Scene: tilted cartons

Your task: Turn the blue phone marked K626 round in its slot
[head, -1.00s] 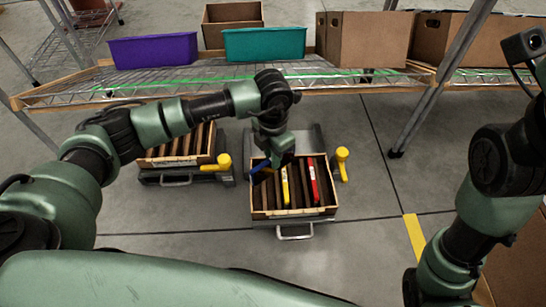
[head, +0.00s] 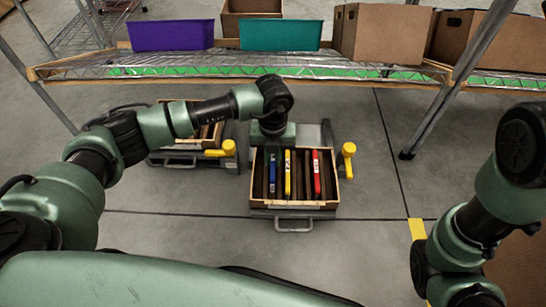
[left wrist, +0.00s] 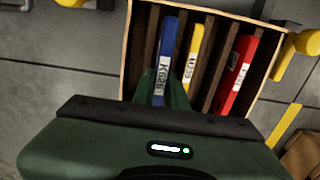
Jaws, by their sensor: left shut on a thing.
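The blue phone (head: 272,172) stands in a slot of the tilted carton (head: 292,204), left of a yellow phone (head: 287,175) and a red phone (head: 316,175). In the left wrist view the blue phone (left wrist: 170,38) shows a white label that seems to read K626, facing the camera. My left gripper (head: 272,147) reaches down at the carton's back left. In the left wrist view its green fingers (left wrist: 163,82) sit on both sides of the blue phone, shut on it. The phone's lower part is hidden. My right arm is at the right edge; its gripper is out of view.
A second carton (head: 207,137) on a cart stands to the left, with a yellow handle (head: 228,148). Another yellow handle (head: 348,150) stands right of the tilted carton. A wire shelf with purple (head: 172,35) and teal (head: 281,36) bins crosses behind. Floor in front is clear.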

